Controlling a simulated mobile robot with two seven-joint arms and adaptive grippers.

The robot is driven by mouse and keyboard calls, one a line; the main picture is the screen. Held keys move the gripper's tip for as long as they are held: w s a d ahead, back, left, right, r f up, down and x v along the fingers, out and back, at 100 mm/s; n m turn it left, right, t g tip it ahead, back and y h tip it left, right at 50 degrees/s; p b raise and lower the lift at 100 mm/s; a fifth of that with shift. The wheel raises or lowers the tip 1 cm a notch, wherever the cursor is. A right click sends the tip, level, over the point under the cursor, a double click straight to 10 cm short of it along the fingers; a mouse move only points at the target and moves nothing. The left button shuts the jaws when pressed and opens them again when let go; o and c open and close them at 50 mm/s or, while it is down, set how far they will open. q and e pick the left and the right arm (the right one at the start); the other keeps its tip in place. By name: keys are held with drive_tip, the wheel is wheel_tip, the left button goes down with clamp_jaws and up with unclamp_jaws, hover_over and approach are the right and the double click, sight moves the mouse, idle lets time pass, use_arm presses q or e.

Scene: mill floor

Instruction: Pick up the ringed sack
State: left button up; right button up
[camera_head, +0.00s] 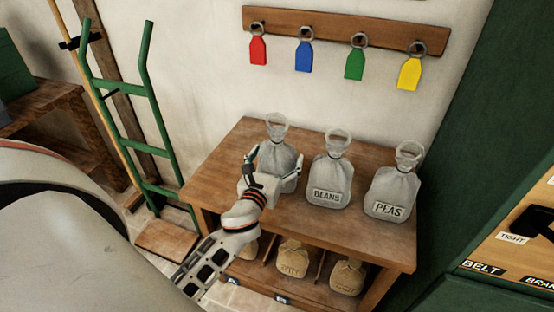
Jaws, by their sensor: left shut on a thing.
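Three pale grey sacks with gathered necks and loop-like tops stand in a row on a wooden table (230,160). The left sack (277,152) is partly hidden behind my left gripper (275,168), so any label on it does not show. My left gripper is shut on this left sack, with a finger at each side of its body. The middle sack (329,172) reads BEANS and the right sack (396,186) reads PEAS. Both stand upright and apart from the gripper. I cannot tell whether the held sack is off the tabletop. My right gripper is out of view.
Tan sacks, one here (291,258) and another to its right (346,276), sit in the table's lower compartments. A green hand truck (156,105) leans at the left. A wall rack (340,27) holds coloured tags. A green cabinet (460,150) stands close at the right.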

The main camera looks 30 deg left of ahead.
sight(274, 137)
use_arm(q)
wheel_tip(274, 137, up, 9)
drive_tip(key=p, duration=0.3)
drive_tip(key=shift+f+p, duration=0.1)
drive_tip(key=shift+p, duration=0.3)
wheel_tip(274, 137, up, 11)
drive_tip(key=p, duration=0.3)
drive_tip(key=shift+f+p, duration=0.2)
drive_tip(key=shift+p, duration=0.15)
drive_tip(key=shift+r, duration=0.5)
